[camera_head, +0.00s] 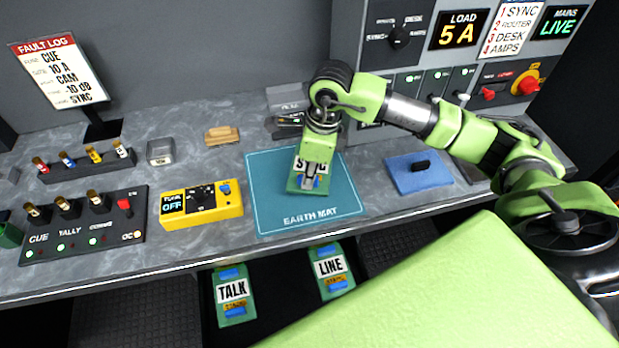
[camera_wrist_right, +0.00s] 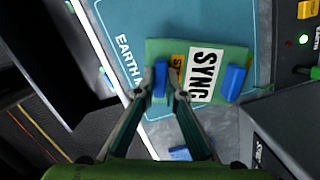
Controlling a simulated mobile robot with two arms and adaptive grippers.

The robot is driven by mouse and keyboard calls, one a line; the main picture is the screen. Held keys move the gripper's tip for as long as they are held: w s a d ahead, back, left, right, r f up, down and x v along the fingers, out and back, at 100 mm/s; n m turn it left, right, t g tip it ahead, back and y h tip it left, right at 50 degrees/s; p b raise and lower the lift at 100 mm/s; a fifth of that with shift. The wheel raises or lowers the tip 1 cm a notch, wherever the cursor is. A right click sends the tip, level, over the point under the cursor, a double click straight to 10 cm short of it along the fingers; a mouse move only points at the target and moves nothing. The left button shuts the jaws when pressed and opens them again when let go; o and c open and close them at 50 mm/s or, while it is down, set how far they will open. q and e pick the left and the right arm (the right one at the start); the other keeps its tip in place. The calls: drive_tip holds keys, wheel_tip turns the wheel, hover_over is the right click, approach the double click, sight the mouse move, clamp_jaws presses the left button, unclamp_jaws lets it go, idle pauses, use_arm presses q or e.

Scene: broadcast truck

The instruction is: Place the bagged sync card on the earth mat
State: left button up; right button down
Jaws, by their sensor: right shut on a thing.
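The sync card (camera_head: 296,181) is a green board with a white SYNC label and blue tabs. It is over the right half of the teal earth mat (camera_head: 275,205) on the bench. My right gripper (camera_head: 314,165) comes down from above and is shut on the card's blue tab. In the right wrist view the fingers (camera_wrist_right: 162,88) pinch that tab, and the card (camera_wrist_right: 236,58) lies across the view with the mat (camera_wrist_right: 120,18) behind it. I cannot tell whether the card touches the mat. A bag around it is not clear. My left gripper is not in view.
A yellow tester (camera_head: 201,205) stands left of the mat; a blue cloth with a black item (camera_head: 418,177) lies right. TALK (camera_head: 233,293) and LINE (camera_head: 331,269) cards sit below the bench's front edge. A switch panel (camera_head: 85,222) stands at left. The mat's left half is clear.

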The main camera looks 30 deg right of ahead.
drive_tip(key=shift+w+d+f, duration=0.25)
drive_tip(key=shift+w+f, duration=0.1)
drive_tip(key=shift+f, duration=0.2)
wheel_tip(320, 180, down, 3)
drive_tip(key=shift+w+r+p, duration=0.1)
drive_tip(key=shift+p, duration=1)
drive_tip(key=shift+f, duration=0.25)
drive_tip(key=shift+f, duration=0.1)
drive_tip(key=c, duration=2.1)
unclamp_jaws()
